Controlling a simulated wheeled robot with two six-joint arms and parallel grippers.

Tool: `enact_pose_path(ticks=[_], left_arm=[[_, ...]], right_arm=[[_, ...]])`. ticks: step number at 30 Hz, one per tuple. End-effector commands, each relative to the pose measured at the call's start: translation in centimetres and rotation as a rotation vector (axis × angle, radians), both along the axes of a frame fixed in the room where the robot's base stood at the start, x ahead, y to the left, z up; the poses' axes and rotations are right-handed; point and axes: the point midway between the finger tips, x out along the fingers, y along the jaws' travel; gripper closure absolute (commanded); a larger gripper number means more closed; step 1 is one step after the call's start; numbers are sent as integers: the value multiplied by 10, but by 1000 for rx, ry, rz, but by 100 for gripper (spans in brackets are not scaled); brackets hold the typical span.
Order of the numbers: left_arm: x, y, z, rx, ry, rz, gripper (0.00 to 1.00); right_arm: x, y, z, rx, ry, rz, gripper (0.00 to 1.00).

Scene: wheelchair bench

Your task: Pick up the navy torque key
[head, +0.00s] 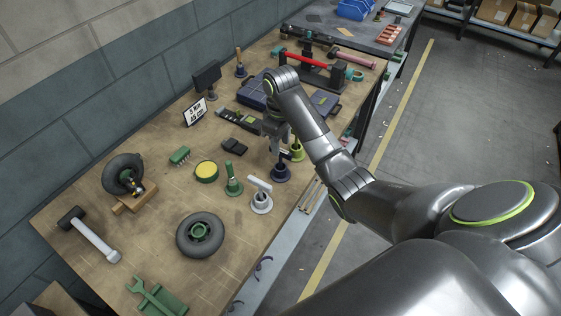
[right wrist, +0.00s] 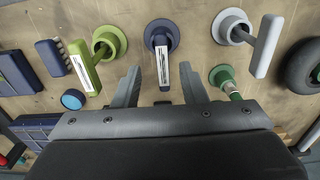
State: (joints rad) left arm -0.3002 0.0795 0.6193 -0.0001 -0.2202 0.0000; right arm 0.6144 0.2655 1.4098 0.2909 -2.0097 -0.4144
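The navy torque key (head: 281,172) stands upright on its round base on the wooden bench, partly hidden under my right gripper in the head view. In the right wrist view the navy torque key (right wrist: 162,45) shows its navy handle with a white strip. My right gripper (head: 277,143) is above and around that spot. In the right wrist view the right gripper (right wrist: 161,84) is open, with one finger on each side of the key's handle line. The fingers do not visibly touch it. My left gripper is not in view.
A lime key (right wrist: 95,58) and a grey key (right wrist: 257,45) flank the navy one. A green key (head: 233,180) stands close by. A rubber wheel (head: 200,235) lies nearer the front. Bare bench (head: 225,280) shows at the near end.

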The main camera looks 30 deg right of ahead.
Motion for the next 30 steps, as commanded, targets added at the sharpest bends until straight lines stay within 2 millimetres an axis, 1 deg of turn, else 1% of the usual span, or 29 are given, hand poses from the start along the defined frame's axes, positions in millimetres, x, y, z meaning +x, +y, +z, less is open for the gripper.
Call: enact_pose_path(ticks=[5, 6, 7, 9, 12, 15, 20, 29, 30], left_arm=[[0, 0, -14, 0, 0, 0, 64], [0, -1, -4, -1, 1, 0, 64], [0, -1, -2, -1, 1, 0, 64], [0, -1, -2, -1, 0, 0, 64], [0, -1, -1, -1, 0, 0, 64], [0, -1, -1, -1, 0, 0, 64], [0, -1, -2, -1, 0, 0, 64], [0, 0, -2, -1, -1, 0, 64], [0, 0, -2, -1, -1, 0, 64]], right_arm=[[-2, 1, -21, 0, 1, 0, 62], [-3, 2, -22, 1, 5, -1, 62], [-4, 2, -27, 1, 5, -1, 62], [-4, 3, -38, 1, 4, -1, 62], [-3, 2, -47, 0, 1, 0, 62], [-3, 2, -51, -1, 1, 1, 62], [-3, 2, -51, 0, 0, 1, 62], [-3, 2, -51, 0, 0, 0, 100], [-3, 2, -51, 0, 0, 0, 100]])
